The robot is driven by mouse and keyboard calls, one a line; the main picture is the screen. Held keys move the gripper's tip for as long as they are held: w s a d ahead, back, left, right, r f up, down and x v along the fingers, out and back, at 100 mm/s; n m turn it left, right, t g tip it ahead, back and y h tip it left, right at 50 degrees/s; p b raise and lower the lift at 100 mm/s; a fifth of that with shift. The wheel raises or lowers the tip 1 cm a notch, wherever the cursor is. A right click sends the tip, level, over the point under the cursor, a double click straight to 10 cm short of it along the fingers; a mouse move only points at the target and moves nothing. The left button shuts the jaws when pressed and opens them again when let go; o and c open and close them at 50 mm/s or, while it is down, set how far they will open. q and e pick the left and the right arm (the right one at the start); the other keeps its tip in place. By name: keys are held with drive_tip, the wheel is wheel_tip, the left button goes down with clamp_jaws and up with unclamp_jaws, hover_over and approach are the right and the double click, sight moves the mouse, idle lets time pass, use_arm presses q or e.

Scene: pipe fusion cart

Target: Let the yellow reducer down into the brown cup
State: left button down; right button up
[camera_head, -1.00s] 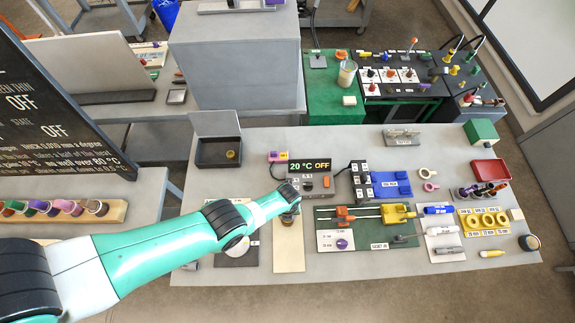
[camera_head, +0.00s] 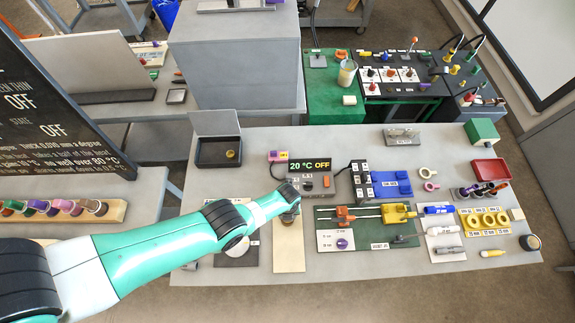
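My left arm reaches in from the left, and its wrist hangs over the front middle of the table. My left gripper (camera_head: 288,215) points down there. It is small and mostly hidden under the wrist, so its fingers and anything between them cannot be made out. I cannot pick out the yellow reducer for certain. A wooden rack (camera_head: 20,222) at the left edge holds a row of coloured cups, some brownish, such as the one at its right end (camera_head: 96,207). Which is the brown cup is not clear. My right gripper is not in view.
A grey heater box (camera_head: 318,184) with a "20 °C OFF" display stands just behind the gripper. A pale board (camera_head: 289,255) lies below it. A green board (camera_head: 375,238) with a yellow clamp (camera_head: 398,213) is to the right. An open black box (camera_head: 214,153) stands behind left.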

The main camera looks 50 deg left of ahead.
use_arm(q)
drive_tip(key=shift+f+b, duration=1.1)
drive_tip(key=shift+f, duration=0.05)
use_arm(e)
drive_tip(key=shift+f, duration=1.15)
use_arm(q)
drive_tip(key=shift+c, duration=1.4)
unclamp_jaws()
